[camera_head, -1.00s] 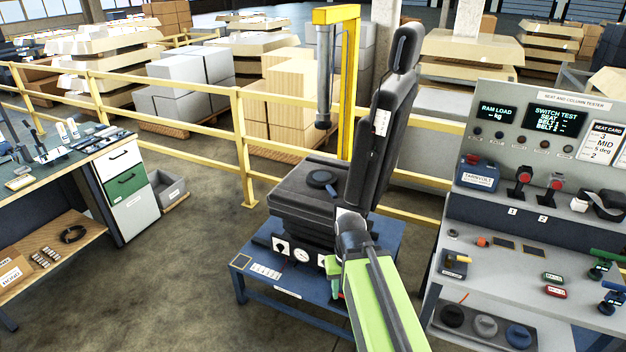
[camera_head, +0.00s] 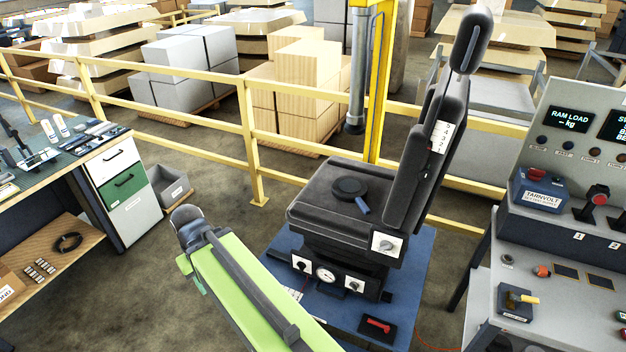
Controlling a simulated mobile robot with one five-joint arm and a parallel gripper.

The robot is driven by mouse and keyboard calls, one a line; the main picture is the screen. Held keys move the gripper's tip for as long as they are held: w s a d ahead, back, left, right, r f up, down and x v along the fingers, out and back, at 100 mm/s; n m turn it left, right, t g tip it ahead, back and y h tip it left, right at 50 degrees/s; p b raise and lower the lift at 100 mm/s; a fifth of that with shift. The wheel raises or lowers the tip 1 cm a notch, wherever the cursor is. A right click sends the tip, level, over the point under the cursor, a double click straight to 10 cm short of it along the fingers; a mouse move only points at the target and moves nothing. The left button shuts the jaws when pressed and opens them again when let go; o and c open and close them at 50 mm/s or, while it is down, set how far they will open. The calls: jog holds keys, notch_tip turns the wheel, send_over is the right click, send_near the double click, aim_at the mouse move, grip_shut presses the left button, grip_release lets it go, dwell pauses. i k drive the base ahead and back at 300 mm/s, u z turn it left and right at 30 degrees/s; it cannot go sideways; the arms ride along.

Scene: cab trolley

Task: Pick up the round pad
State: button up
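The round pad (camera_head: 349,188) is a flat black disc lying on the dark seat cushion (camera_head: 313,205). A short blue handle-like piece (camera_head: 362,205) sits at its front right edge. My green arm reaches up from the bottom of the view, and its dark end joint is left of the seat and apart from the pad. Small green parts (camera_head: 195,275) show beside that end, partly hidden behind the arm. My gripper's fingers cannot be made out clearly, and nothing is seen held.
The tall backrest (camera_head: 425,150) rises right of the pad. A yellow post with a grey ram (camera_head: 357,80) stands behind the seat. The seat rests on a blue stand (camera_head: 415,270). A tester bench (camera_head: 585,265) is at right, a workbench (camera_head: 70,165) at left.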

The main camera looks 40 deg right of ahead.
aim_at(350, 189)
jog(key=z, duration=0.15)
jog(key=i, duration=1.8)
jog(key=z, duration=0.75)
jog(key=k, duration=0.8)
jog(key=z, duration=0.2)
jog(key=i, duration=0.95)
jog(key=u, duration=0.1)
